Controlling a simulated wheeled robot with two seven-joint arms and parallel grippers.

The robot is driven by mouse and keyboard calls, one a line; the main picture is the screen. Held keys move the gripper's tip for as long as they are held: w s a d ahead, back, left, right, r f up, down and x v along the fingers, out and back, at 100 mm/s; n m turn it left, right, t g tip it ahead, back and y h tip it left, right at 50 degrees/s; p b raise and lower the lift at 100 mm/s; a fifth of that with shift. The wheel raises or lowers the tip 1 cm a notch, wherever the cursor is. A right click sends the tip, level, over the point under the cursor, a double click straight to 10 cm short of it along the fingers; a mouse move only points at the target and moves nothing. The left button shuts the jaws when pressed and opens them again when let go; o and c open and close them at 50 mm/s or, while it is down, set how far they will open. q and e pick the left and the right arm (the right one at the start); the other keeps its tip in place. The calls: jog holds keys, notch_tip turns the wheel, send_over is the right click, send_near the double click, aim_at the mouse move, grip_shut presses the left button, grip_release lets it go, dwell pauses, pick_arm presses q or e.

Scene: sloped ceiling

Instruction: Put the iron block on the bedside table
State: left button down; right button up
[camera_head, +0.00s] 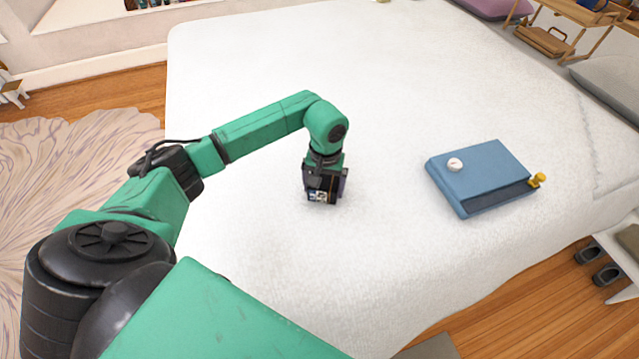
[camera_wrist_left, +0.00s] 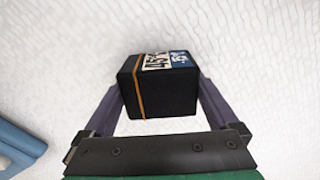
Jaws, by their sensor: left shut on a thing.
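The iron block is a small black block with a white and blue label and a thin orange line. It shows in the head view (camera_head: 321,196) over the middle of the bed, and in the left wrist view (camera_wrist_left: 162,95). My left gripper (camera_head: 325,184) points down and is shut on the block, with one finger on each side in the wrist view. I cannot tell whether the block touches the bed. A white piece of furniture (camera_head: 613,262), perhaps the bedside table, is cut off at the right edge. My right gripper is not in view.
The white bed (camera_head: 240,60) fills the middle. A blue box-like case (camera_head: 490,165) with a small white item (camera_head: 454,164) and a yellow knob lies right of my gripper. A wooden stand (camera_head: 575,22) is at the upper right. Dark shoes (camera_head: 600,268) are on the floor.

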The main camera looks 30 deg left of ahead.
pick_arm(q)
jog(key=shift+s+a, duration=0.15)
jog(key=shift+s+f+b, duration=0.15)
jog(key=shift+b, duration=0.15)
grip_release()
jog(key=shift+a+f, duration=0.1)
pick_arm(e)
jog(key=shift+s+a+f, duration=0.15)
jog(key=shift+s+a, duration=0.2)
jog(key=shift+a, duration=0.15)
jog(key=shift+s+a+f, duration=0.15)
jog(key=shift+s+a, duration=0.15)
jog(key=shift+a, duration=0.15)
